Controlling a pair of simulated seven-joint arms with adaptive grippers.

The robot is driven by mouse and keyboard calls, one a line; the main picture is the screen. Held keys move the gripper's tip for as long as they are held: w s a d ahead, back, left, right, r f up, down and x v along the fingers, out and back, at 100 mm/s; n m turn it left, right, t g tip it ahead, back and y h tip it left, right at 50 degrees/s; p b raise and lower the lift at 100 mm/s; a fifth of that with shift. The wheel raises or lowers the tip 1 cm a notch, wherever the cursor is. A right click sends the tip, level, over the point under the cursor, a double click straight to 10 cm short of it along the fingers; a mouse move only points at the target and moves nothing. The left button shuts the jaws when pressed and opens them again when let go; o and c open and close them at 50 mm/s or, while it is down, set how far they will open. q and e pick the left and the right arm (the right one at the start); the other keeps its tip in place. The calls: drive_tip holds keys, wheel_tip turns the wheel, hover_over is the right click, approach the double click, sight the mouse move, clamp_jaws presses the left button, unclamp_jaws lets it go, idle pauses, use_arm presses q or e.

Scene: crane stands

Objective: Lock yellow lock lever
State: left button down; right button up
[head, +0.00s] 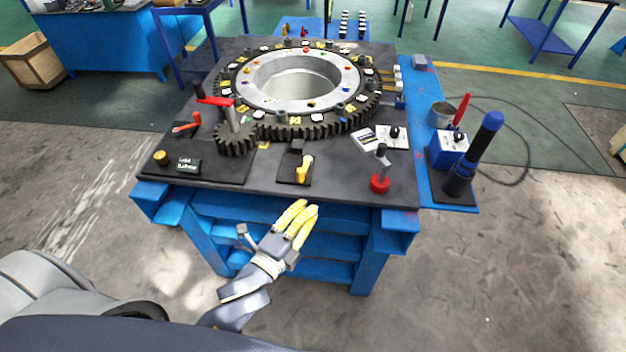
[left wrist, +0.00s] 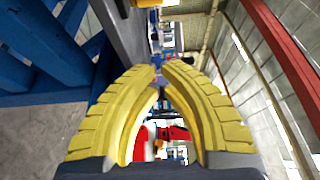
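The yellow lock lever (head: 304,167) stands on a small black plate at the front edge of the table, tilted up to the right. My left gripper (head: 308,206) has yellow fingers and is in front of the table edge, below the lever in the head view and apart from it. In the left wrist view its fingertips (left wrist: 160,70) come together with almost no gap, and nothing shows held between them. A yellow piece (left wrist: 147,3) shows at that view's top edge; I cannot tell whether it is the lever. My right gripper is not in view.
The dark table top (head: 225,178) carries a large toothed ring (head: 308,130) and a small gear (head: 235,140) with a red handle. A red-based lever (head: 380,180) stands right of the yellow lever, and an orange-red lever (head: 187,126) left. A blue-handled joystick (head: 485,140) stands on the right shelf.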

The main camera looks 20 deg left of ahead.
use_arm(q)
drive_tip(key=x, duration=1)
drive_tip(key=a, duration=0.2)
drive_tip(key=shift+s+a, duration=0.1)
drive_tip(key=shift+a, duration=0.9)
